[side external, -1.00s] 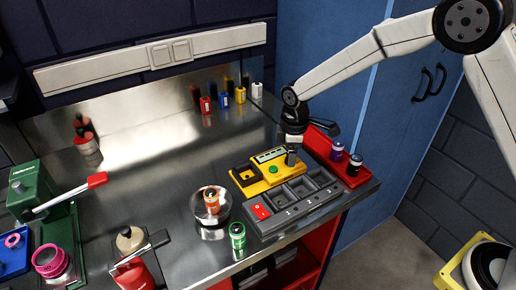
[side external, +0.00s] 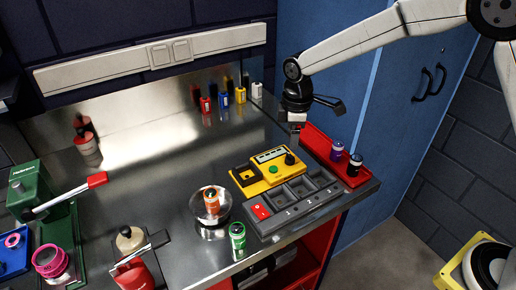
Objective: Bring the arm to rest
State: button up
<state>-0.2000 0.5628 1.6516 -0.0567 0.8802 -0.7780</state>
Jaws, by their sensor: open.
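My gripper (side external: 296,130) hangs at the end of my arm, pointing down, above the back right of the bench. It is open and nothing shows between its fingers. It is apart from the yellow tester (side external: 268,170) below it, which has a green button, a small display and a black knob (side external: 290,159).
A grey tray with compartments (side external: 292,206) holds a red piece. An orange battery (side external: 211,197) sits in a round dish; a green battery (side external: 237,236) stands beside it. Purple (side external: 337,151) and black (side external: 355,164) batteries stand in the red tray.

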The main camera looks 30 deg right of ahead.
jog(key=s+d+f+m+t, duration=0.1)
jog(key=s+d+m, duration=0.3)
jog(key=s, duration=0.6)
jog(key=s+d+f+m+t, duration=0.1)
jog(key=s+d+m, duration=0.4)
jog(key=s, duration=0.5)
jog(key=m, duration=0.2)
jog(key=shift+s+m, duration=0.2)
jog(key=shift+m, duration=0.1)
